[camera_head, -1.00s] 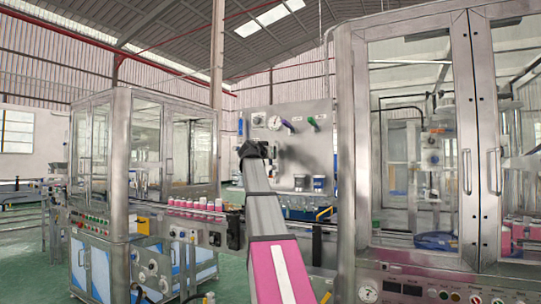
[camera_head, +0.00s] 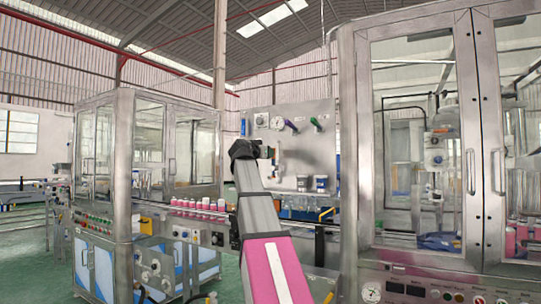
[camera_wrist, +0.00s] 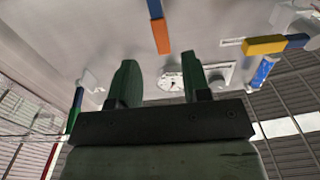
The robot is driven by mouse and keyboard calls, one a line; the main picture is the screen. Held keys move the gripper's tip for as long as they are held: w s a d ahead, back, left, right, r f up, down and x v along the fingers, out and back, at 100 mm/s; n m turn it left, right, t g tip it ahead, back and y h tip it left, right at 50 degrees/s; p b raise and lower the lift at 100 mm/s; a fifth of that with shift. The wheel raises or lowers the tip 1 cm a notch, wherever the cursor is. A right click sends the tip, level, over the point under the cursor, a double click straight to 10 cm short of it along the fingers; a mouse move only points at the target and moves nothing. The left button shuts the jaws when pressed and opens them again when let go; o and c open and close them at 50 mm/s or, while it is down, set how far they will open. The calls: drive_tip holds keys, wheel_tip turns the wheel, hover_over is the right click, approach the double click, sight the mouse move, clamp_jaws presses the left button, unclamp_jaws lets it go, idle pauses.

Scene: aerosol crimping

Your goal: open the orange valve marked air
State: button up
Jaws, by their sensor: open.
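An orange valve handle (camera_wrist: 160,36) hangs on a blue fitting (camera_wrist: 155,8) at the top of the wrist view. My gripper (camera_wrist: 159,73) is open and empty, with its two dark green fingers apart. The orange handle lies past the fingertips, between them in the picture and not touching them. In the head view my gripper end (camera_head: 265,150) is dark and small in front of the grey panel (camera_head: 315,160). A small red-orange and blue fitting shows just right of it. I cannot read the air label.
A yellow handle (camera_wrist: 264,45) on another blue fitting is to the right in the wrist view. A round gauge (camera_wrist: 172,82) is behind the fingers. Purple (camera_head: 290,125) and green (camera_head: 315,122) handles are higher on the panel. Glass-walled machines stand on both sides.

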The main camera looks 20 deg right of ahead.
drive_tip(key=v, duration=0.3)
drive_tip(key=shift+s+a, duration=0.1)
drive_tip(key=shift+s, duration=0.05)
drive_tip(key=shift+f, duration=0.1)
drive_tip(key=a+f+n+g+y, duration=0.1)
drive_tip(key=a+f+n+y, duration=0.15)
drive_tip(key=f, duration=1.25)
drive_tip(key=a+f+n+g+y, duration=0.2)
drive_tip(key=a+f+y, duration=0.1)
drive_tip(key=f, duration=1.3)
drive_tip(key=a+f+n+g+y, duration=0.1)
drive_tip(key=a+f+n+y, duration=0.1)
drive_tip(key=f, duration=1.3)
drive_tip(key=s+a+f+n+g+y, duration=0.1)
drive_tip(key=s+a+f+g+y, duration=0.1)
drive_tip(key=s+a+f, duration=0.2)
drive_tip(key=s+a+f+n+g+y, duration=0.1)
drive_tip(key=s+a+f, duration=0.3)
drive_tip(key=s+f, duration=0.6)
drive_tip(key=s+a+f+n+g+y, duration=0.2)
drive_tip(key=s+f, duration=0.6)
drive_tip(key=f, duration=1.2)
drive_tip(key=shift+a+g+y, duration=0.85)
drive_tip(key=shift+a+g, duration=0.1)
drive_tip(key=shift+g, duration=0.05)
drive_tip(key=shift+s, duration=0.1)
